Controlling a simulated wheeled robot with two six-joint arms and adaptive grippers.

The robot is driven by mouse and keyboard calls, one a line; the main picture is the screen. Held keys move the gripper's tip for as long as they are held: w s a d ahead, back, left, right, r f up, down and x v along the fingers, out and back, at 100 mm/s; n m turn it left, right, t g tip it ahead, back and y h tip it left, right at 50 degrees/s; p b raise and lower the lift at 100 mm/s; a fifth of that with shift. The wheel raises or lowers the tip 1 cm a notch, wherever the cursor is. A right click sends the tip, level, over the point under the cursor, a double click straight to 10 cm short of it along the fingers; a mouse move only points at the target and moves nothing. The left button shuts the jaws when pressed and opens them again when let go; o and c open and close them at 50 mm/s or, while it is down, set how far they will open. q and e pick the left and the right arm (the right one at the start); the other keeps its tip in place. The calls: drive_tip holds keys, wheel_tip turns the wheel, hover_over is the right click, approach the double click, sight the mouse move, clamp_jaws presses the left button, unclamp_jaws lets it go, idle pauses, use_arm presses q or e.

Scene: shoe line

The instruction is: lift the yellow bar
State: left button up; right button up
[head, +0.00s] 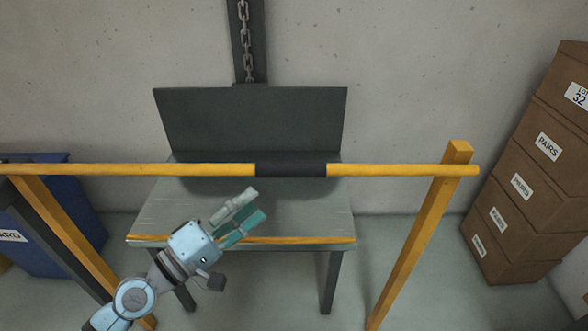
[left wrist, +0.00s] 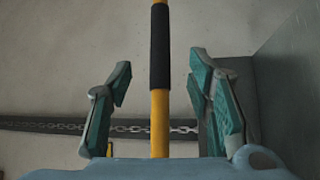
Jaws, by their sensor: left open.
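The yellow bar (head: 395,170) runs level across the head view, with a black sleeve (head: 291,169) around its middle. It lies across two yellow posts, left (head: 62,238) and right (head: 418,238). My left gripper (head: 256,203) is open and empty, just below the bar in the head view and a little left of the sleeve. In the left wrist view, the bar (left wrist: 160,120) and its sleeve (left wrist: 160,48) show in the gap between the open fingers (left wrist: 160,72). The depth between fingers and bar is hard to judge. My right gripper is not in view.
Behind the bar stands a grey metal table (head: 170,215) with a dark upright panel (head: 250,120) and a yellow front edge. A chain (head: 247,45) hangs above. Stacked brown boxes (head: 530,190) are at right, a blue bin (head: 85,200) at left.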

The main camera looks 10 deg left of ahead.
sight(287, 176)
use_arm(q)
drive_tip(key=p+x, duration=0.1)
drive_tip(key=x, duration=1.1)
drive_tip(key=shift+w+d+r+p, duration=0.1)
drive_tip(key=shift+w+d+p, duration=0.15)
drive_tip(key=shift+p, duration=0.15)
clamp_jaws()
